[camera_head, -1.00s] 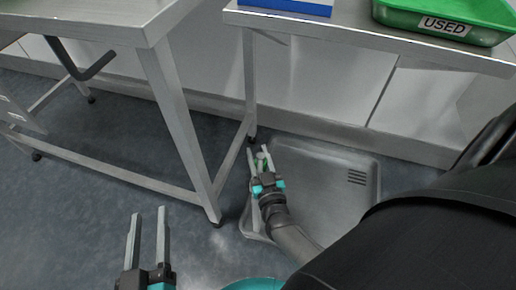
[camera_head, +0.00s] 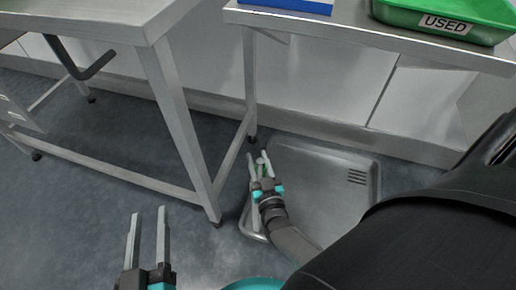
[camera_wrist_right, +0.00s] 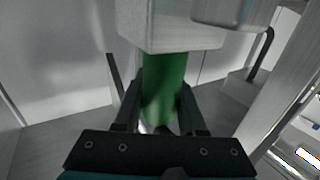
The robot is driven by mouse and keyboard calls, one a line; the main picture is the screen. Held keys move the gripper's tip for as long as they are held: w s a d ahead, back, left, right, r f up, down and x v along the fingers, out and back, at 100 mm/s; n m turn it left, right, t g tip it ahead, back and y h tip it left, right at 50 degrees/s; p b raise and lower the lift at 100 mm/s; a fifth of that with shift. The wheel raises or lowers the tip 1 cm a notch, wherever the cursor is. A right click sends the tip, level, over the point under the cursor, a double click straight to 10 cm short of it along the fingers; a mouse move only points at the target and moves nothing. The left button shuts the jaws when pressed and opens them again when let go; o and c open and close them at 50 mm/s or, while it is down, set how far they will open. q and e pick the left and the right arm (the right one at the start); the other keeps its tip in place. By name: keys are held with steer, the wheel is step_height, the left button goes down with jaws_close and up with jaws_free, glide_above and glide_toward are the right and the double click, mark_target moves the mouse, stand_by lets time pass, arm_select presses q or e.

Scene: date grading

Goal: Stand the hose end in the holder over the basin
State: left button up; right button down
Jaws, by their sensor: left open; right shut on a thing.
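My right gripper (camera_head: 259,158) is low over the left part of the grey basin (camera_head: 325,185) in the head view. It is shut on the green hose end (camera_wrist_right: 165,92), which shows between its fingers in the right wrist view. A pale grey block (camera_wrist_right: 170,28) covers the upper part of the green piece in that view; I cannot tell whether it is the holder or whether they touch. The holder is not clear in the head view. My left gripper (camera_head: 147,212) is open and empty over the floor at lower left.
A steel table (camera_head: 95,25) with a leg just left of the basin stands at the left. Another steel bench (camera_head: 350,37) carries a blue container (camera_head: 290,6) and a green tray (camera_head: 445,22) labelled USED. Open floor lies at the left.

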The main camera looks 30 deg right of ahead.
steer(key=shift+f, duration=0.2)
steer(key=shift+c, duration=2.1)
jaws_free()
steer(key=shift+f, duration=0.1)
steer(key=shift+s, duration=0.1)
